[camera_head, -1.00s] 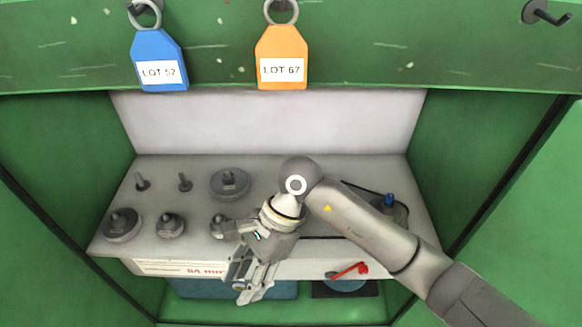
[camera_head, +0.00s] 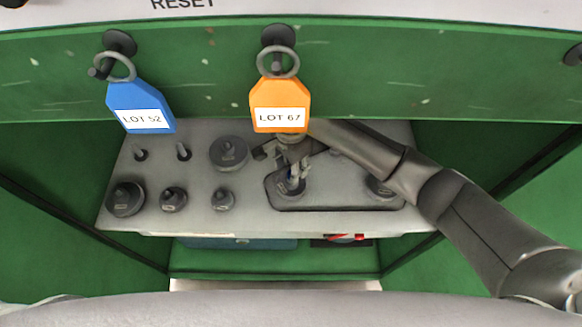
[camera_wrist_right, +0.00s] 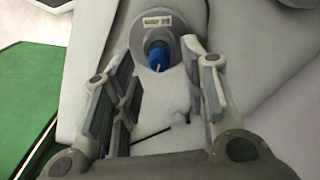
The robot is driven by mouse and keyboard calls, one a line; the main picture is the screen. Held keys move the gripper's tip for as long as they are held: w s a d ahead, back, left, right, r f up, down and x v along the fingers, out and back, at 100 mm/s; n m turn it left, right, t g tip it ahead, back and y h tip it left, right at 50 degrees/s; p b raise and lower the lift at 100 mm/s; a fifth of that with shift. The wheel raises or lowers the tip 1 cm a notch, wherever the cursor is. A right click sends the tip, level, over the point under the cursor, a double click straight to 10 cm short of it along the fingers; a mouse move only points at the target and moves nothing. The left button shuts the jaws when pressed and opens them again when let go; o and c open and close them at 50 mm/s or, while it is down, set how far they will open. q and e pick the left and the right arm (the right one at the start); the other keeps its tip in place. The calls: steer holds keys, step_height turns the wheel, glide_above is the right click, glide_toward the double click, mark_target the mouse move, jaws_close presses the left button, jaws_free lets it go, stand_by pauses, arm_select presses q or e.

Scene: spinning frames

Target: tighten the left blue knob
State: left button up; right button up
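The left blue knob (camera_head: 293,183) stands on a round grey base in a dark-edged recess of the grey shelf. It also shows in the right wrist view (camera_wrist_right: 157,57), blue with a pale mark on top. My right gripper (camera_head: 294,172) is at this knob from above. In the right wrist view the gripper (camera_wrist_right: 162,62) has its fingers spread, with the knob in the gap near the fingertips. Contact cannot be told. A second round base (camera_head: 384,188) lies at the recess's right end, partly covered by my right arm. My left gripper is not in view.
Several grey weights, such as a large disc (camera_head: 125,198), stand on the shelf's left side, near two thin pegs. A blue tag (camera_head: 140,97) and an orange tag (camera_head: 279,98) hang in front. Green walls bound the shelf.

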steer(key=shift+s+f, duration=0.1)
steer(key=shift+f, duration=1.35)
steer(key=shift+c, duration=0.4)
jaws_close()
